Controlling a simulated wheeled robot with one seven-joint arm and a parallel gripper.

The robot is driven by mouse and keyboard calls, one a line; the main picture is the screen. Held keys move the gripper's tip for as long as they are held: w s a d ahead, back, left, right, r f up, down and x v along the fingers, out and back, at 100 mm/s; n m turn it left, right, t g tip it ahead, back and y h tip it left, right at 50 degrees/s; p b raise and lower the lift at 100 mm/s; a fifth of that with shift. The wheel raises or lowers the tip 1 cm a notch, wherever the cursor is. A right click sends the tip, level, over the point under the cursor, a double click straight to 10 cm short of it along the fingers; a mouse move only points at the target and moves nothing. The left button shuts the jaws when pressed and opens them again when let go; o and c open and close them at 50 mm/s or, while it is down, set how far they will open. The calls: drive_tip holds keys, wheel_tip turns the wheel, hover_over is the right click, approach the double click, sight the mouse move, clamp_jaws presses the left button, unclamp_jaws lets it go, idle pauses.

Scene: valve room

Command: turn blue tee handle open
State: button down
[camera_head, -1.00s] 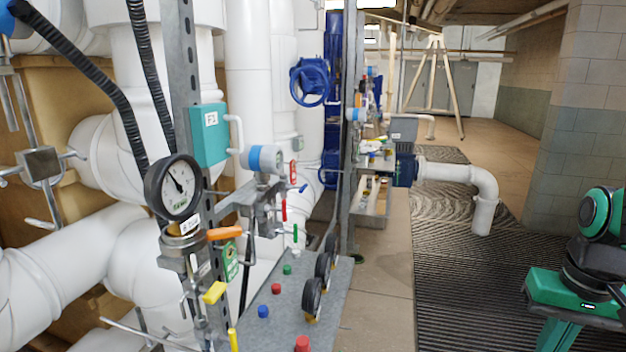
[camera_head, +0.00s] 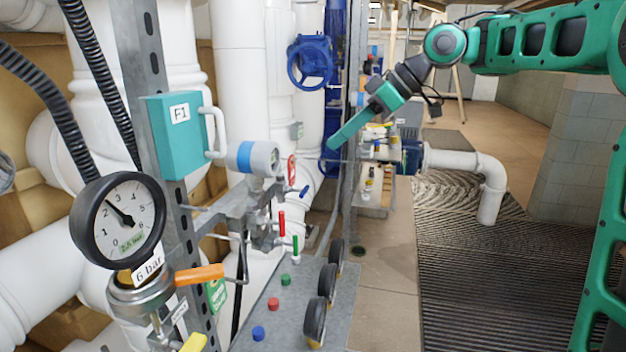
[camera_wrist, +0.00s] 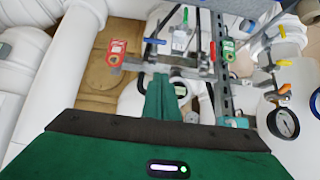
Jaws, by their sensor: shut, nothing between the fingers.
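The small blue handle (camera_head: 303,191) sits on the manifold in the head view, right of the grey and blue transmitter. It also shows in the wrist view (camera_wrist: 155,41), at the upper middle, beyond my fingers. My gripper (camera_head: 335,143) hangs in the air above and right of the handle, pointing down to the left. In the wrist view my gripper's fingers (camera_wrist: 160,97) are together and empty, apart from the handle. The handle's stem is too small to make out.
A red handle (camera_head: 282,222) and a green handle (camera_head: 295,245) are close by the blue one. A pressure gauge (camera_head: 118,219) and an orange handle (camera_head: 199,274) stand at the left. A large blue handwheel (camera_head: 310,62) is behind.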

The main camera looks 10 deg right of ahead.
hover_over(300, 191)
drive_tip(key=s+d, duration=0.2)
drive_tip(key=d, duration=0.1)
wheel_tip(300, 191, down, 7)
wheel_tip(300, 191, down, 4)
drive_tip(key=shift+s+a+r, duration=0.1)
drive_tip(key=shift+s+a, duration=0.05)
drive_tip(key=shift+a, duration=0.1)
